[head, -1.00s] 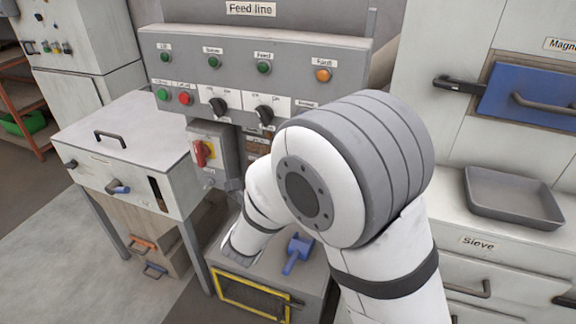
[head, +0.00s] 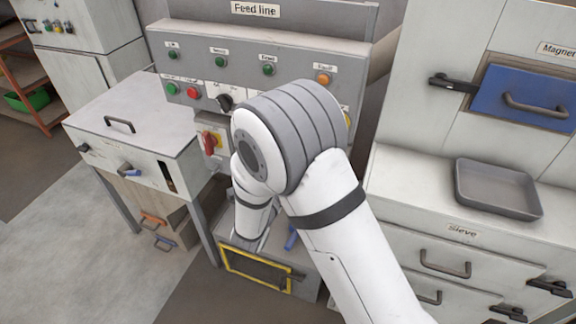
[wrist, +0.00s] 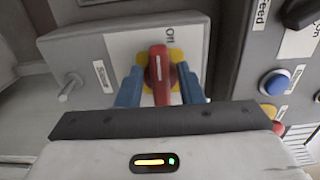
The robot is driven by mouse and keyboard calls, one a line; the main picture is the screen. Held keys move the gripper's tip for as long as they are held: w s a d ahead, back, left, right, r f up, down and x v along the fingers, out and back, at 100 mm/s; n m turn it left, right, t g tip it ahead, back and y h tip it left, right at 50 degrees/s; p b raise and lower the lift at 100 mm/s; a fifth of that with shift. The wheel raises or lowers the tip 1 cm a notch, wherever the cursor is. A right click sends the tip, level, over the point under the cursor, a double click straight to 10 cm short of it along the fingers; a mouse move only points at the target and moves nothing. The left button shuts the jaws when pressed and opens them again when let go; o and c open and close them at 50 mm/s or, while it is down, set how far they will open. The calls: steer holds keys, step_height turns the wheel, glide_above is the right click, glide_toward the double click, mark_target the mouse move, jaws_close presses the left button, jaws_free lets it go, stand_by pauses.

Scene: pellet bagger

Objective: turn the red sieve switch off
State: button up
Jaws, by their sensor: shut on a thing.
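My gripper is hidden behind my arm there.
A grey panel (head: 300,50) with green and orange lamps, buttons and black knobs rises above the box. Beside the switch box in the wrist view are a blue button (wrist: 274,83) and a black knob (wrist: 300,12). A grey tray (head: 497,190) lies on the right counter.

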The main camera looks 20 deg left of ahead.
steer(key=shift+f, duration=0.1)
stand_by(0.4)
steer(key=o, duration=0.6)
steer(key=shift+o, duration=0.2)
steer(key=s+b, duration=0.1)
steer(key=s, duration=0.6)
steer(key=shift+s+a, duration=0.35)
steer(key=shift+s, duration=0.05)
steer(key=shift+d, duration=0.1)
